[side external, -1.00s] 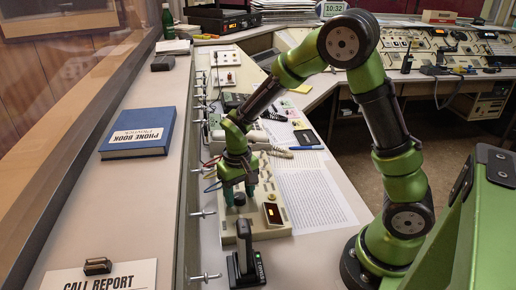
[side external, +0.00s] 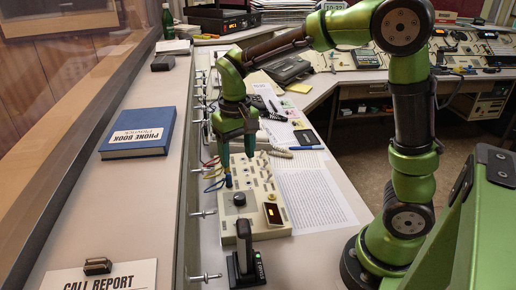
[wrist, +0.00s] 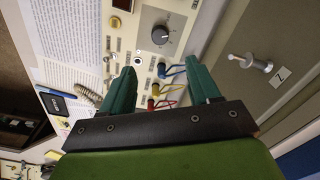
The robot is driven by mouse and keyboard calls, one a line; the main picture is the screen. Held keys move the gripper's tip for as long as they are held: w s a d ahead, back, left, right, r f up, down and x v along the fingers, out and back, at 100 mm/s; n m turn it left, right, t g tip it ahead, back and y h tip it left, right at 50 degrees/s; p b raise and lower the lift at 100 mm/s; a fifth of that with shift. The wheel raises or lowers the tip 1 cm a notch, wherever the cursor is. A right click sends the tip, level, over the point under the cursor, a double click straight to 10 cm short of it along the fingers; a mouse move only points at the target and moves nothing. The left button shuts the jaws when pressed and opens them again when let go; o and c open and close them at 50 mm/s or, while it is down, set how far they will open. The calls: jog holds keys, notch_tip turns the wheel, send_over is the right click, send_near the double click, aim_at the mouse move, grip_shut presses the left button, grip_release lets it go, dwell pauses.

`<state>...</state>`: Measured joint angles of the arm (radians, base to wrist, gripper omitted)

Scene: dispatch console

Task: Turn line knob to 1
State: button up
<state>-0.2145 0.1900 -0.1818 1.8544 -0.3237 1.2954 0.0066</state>
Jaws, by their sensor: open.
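The dark round knob (side external: 239,199) sits on the near left part of the beige console panel (side external: 256,227). In the wrist view the knob (wrist: 161,35) stands on a grey dial plate, beyond the fingertips; the dial numbers are too small to read. My gripper (side external: 238,168) is above the panel, behind and higher than the knob in the side view, clear of it. Its two teal fingers (wrist: 160,72) are spread apart with nothing between them touching the knob. Which dial mark the knob points to, I cannot tell.
Blue, red and yellow patch cables (wrist: 167,88) are plugged in beside the knob. Printed sheets (side external: 315,198) lie right of the panel.

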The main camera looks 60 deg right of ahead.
notch_tip(320, 180, up, 4)
jog(key=shift+f, duration=0.1)
dwell(0.4)
jog(key=s+r+t+y, duration=0.1)
jog(key=s+r+t, duration=0.1)
jog(key=s, duration=0.5)
jog(key=s+a+r+t+y, duration=0.1)
jog(key=s+t, duration=0.4)
jog(key=s, duration=0.1)
jog(key=shift+s+a+r, duration=0.15)
jog(key=shift+s+r, duration=0.2)
jog(key=shift+s, duration=0.05)
